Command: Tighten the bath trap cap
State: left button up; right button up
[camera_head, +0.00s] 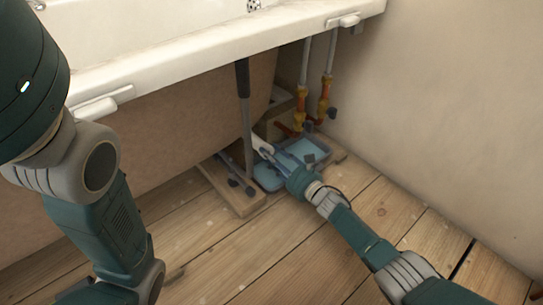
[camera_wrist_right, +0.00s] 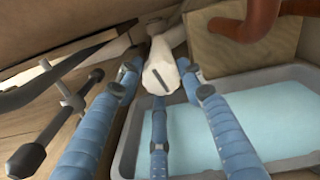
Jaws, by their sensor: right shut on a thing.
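The white bath trap cap (camera_wrist_right: 160,74) has a dark slot across its face and sits under the bath. In the right wrist view the blue fingers of my right gripper (camera_wrist_right: 157,80) are closed around it, with one finger at each side and one below. In the head view the right gripper (camera_head: 272,158) reaches under the bath rim, and only a little of the white trap (camera_head: 260,144) shows there. My left arm comes in from the left, but its gripper is out of the picture.
A blue-grey tray (camera_wrist_right: 277,79) holding water lies below the trap. Copper pipes with valves (camera_head: 324,92) stand to the right by the wall. A dark bath leg (camera_head: 243,85) and a metal rod with a knob (camera_wrist_right: 27,158) are close on the left. The wooden floor (camera_head: 300,240) in front is clear.

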jog(key=shift+r+m, duration=0.3)
jog(key=shift+m, duration=0.1)
jog(key=m, duration=0.3)
jog(key=shift+w+m, duration=0.15)
jog(key=shift+m, duration=0.25)
jog(key=shift+d+m, duration=0.15)
jog(key=shift+m, duration=0.75)
jog(key=shift+w+r+m, duration=0.1)
jog(key=shift+m, duration=0.2)
jog(key=o, duration=1.1)
jog(key=shift+d, duration=0.1)
jog(key=shift+o, duration=0.2)
jog(key=shift+f, duration=0.2)
